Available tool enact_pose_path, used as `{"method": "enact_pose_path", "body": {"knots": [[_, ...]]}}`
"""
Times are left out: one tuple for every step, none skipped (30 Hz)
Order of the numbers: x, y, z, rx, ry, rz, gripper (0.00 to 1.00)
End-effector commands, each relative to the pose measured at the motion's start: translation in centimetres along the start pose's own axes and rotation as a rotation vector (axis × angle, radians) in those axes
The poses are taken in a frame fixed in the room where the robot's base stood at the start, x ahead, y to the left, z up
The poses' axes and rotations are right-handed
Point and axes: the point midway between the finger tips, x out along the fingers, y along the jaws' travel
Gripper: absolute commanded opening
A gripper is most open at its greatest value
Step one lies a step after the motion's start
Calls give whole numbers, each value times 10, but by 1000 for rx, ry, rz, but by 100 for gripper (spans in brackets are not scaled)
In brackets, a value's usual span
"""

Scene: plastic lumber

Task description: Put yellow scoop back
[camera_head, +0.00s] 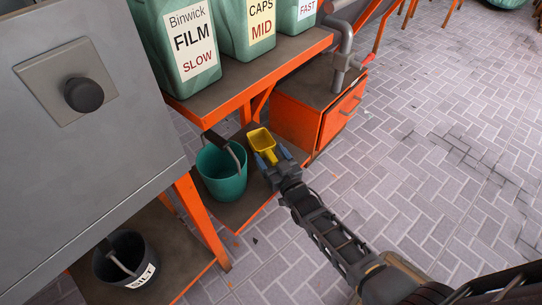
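The yellow scoop (262,142) is at the end of my arm, with its bowl pointing away from me and its inside showing. My gripper (273,156) has its two blue-grey fingers on either side of the scoop's near end and appears shut on it; the handle is mostly hidden between the fingers. The scoop is just right of a teal bucket (221,178), above or in front of the lower shelf. Its exact height is hard to tell.
Green bins labelled FILM (190,38) and CAPS (262,22) stand on the upper orange-edged shelf (245,68). An orange drawer unit (318,112) is beyond my gripper. A black SILT bucket (125,258) and grey cabinet (75,150) are left. Paved floor (430,150) is open right.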

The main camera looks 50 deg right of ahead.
Motion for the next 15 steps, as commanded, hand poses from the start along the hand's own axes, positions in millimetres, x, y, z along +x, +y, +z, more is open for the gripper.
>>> {"method": "enact_pose_path", "body": {"knots": [[0, 0, 0, 0, 0, 0, 79], [0, 0, 0, 0, 0, 0, 82], [0, 0, 0, 0, 0, 0, 86], [0, 0, 0, 0, 0, 0, 89], [0, 0, 0, 0, 0, 0, 92], [0, 0, 0, 0, 0, 0, 96], [0, 0, 0, 0, 0, 0, 98], [0, 0, 0, 0, 0, 0, 99], [0, 0, 0, 0, 0, 0, 99], [0, 0, 0, 0, 0, 0, 99], [0, 0, 0, 0, 0, 0, 99], [0, 0, 0, 0, 0, 0, 99], [0, 0, 0, 0, 0, 0, 99], [0, 0, -1, 0, 0, 0, 99], [0, 0, -2, 0, 0, 0, 99]]}}
